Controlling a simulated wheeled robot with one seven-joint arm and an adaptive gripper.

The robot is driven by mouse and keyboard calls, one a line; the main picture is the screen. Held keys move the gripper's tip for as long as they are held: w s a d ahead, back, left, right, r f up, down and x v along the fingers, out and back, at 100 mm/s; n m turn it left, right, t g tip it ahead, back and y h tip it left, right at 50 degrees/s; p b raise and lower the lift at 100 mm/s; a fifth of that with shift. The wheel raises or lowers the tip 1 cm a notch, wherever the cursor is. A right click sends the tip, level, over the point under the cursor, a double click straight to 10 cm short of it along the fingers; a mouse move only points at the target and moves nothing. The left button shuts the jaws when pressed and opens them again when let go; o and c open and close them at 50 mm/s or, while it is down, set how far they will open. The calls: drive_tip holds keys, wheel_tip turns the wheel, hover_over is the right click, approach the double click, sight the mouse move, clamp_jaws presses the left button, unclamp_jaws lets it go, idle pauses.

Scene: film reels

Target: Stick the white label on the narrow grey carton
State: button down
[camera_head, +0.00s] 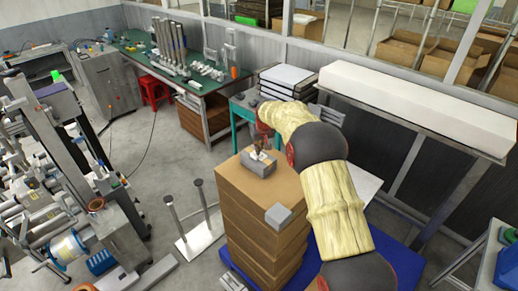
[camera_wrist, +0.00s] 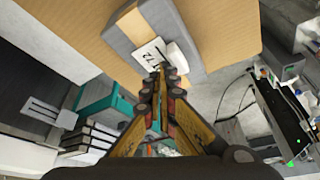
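A grey carton with a tan strip (camera_head: 256,168) lies on top of the brown carton stack, and its grey side (camera_wrist: 188,22) fills the upper middle of the wrist view. A second, smaller grey carton (camera_head: 280,215) sits at the stack's front corner. The white label (camera_wrist: 150,54), with dark print, is at my fingertips, over the first grey carton. A rounded white piece (camera_wrist: 182,57) is beside it. My gripper (camera_wrist: 164,72) points down with its fingers close together, seemingly shut on the label. Whether the label touches the carton is hard to tell.
The brown carton stack (camera_head: 258,232) stands on a blue base (camera_head: 236,284). A stand with two posts (camera_head: 200,238) is left of it. A green workbench (camera_head: 215,82) and a long white box (camera_head: 420,105) on a rack are behind. The floor left of the stack is partly clear.

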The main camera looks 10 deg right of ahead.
drive_tip(key=shift+f+b, duration=0.35)
drive_tip(key=shift+f, duration=0.4)
idle(1.3)
drive_tip(key=shift+r+p, duration=1.25)
drive_tip(key=shift+r, duration=1.85)
